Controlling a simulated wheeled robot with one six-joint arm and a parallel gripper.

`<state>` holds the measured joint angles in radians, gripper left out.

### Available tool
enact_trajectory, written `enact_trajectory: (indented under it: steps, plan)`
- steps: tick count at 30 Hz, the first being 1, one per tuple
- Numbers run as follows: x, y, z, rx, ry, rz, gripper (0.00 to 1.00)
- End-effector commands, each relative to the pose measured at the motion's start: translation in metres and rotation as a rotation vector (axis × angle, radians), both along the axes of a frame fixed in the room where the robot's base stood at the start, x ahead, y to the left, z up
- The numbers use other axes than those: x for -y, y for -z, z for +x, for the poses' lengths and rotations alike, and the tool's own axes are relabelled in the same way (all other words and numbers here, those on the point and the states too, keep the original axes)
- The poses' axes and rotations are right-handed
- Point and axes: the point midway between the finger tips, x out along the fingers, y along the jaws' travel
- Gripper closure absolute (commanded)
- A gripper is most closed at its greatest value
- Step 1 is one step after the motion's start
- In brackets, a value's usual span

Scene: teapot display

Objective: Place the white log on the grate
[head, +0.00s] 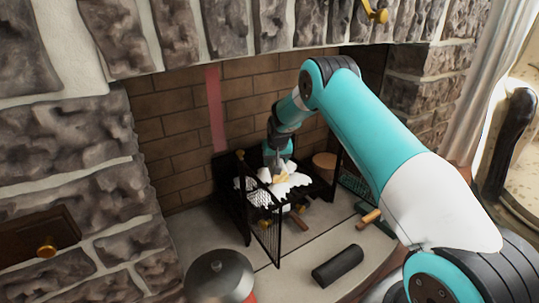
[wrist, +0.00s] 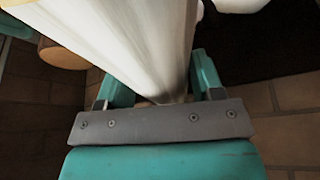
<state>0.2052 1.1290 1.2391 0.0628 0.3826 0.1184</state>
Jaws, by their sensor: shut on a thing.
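My gripper (head: 277,170) reaches down into the fireplace, over the black grate (head: 232,208). In the wrist view a long pale white log (wrist: 150,40) lies between the teal fingers of my gripper (wrist: 160,88), which is shut on it. In the head view, white pieces (head: 250,187) lie in the grate, with a cream-coloured part (head: 281,178) right under the fingertips. I cannot tell there where the held log ends and the other white pieces begin, or whether it touches the grate.
A tan log (head: 325,161) stands at the right of the grate and shows at left in the wrist view (wrist: 62,54). A black cylinder (head: 338,265) and a small tan piece (head: 370,217) lie in front. A grey domed object (head: 220,273) stands at front left. Brick walls enclose the grate.

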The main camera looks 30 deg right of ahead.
Motion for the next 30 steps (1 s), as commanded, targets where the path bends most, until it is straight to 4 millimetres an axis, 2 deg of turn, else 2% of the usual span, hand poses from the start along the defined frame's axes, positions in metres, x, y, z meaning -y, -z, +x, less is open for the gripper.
enact_trajectory:
  steps: [8, 21, 30]
  plan:
    - [0.001, 0.016, 0.000, 0.001, 0.001, 0.000, 0.77]
    - [0.000, 0.063, 0.001, 0.003, 0.000, -0.001, 0.77]
    - [0.000, 0.067, 0.001, 0.003, 0.000, -0.001, 0.77]
